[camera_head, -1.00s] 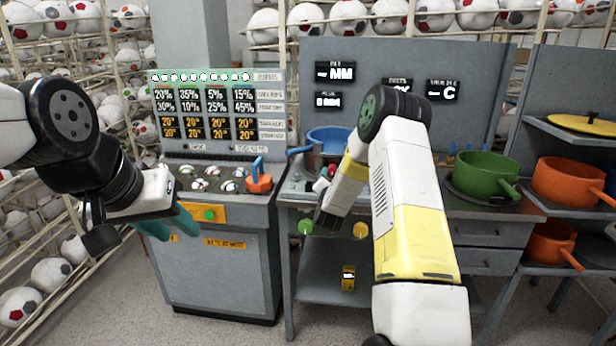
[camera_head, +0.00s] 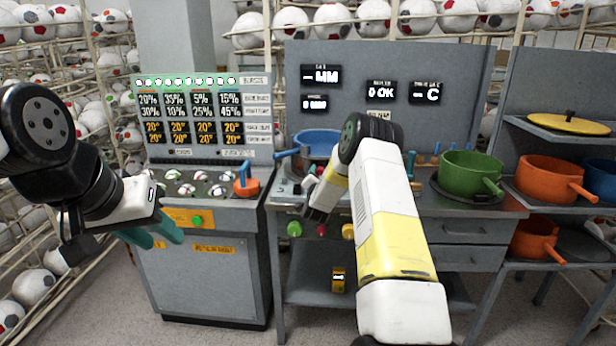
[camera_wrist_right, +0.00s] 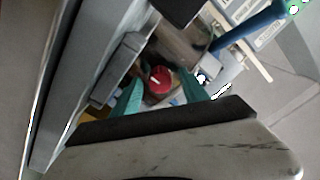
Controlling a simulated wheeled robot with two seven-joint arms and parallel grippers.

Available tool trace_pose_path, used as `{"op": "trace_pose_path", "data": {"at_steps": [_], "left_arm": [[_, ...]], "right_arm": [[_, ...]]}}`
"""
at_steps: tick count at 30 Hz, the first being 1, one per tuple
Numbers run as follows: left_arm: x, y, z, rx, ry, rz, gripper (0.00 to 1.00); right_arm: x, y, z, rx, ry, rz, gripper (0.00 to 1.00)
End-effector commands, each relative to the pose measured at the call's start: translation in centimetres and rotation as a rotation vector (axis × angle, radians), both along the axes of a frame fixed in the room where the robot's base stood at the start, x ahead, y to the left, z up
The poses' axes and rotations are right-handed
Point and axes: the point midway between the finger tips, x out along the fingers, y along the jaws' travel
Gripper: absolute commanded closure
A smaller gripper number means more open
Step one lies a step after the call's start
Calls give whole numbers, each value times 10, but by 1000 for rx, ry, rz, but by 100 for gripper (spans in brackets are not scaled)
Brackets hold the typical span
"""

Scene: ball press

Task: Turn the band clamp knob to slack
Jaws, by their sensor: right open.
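A red round knob with a white pointer mark (camera_wrist_right: 158,84) shows in the right wrist view, between the fingers of my right gripper (camera_wrist_right: 161,78). The gripper is open, and no contact is visible. In the head view, my right gripper (camera_head: 318,203) is at the bench's front edge; its fingertips are hidden there. Below it, a green knob (camera_head: 295,229), a red knob (camera_head: 321,230) and a yellow knob (camera_head: 348,231) line the front panel. I cannot tell which knob carries the band clamp label. My left gripper (camera_head: 150,235) is open and empty before the left cabinet.
A blue pan (camera_head: 318,143) stands on the bench behind my right gripper. A green pot (camera_head: 468,172) stands to the right, with orange pots (camera_head: 548,178) on shelves beyond. A sloped display panel (camera_head: 195,118) tops the left cabinet. Ball racks fill the back.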

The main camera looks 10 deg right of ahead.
Motion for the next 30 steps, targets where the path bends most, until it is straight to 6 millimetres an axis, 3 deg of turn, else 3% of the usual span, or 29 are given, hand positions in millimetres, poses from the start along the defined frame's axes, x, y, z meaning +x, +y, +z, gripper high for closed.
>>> {"op": "trace_pose_path", "data": {"at_steps": [2,10,20,30], "left_arm": [[0,0,0,0,0,0,64],[0,0,0,0,0,0,64],[0,0,0,0,0,0,64],[0,0,0,0,0,0,64]], "right_arm": [[0,0,0,0,0,0,48],[0,0,0,0,0,0,100],[0,0,0,-33,9,0,100],[0,1,0,-235,68,1,100]]}}
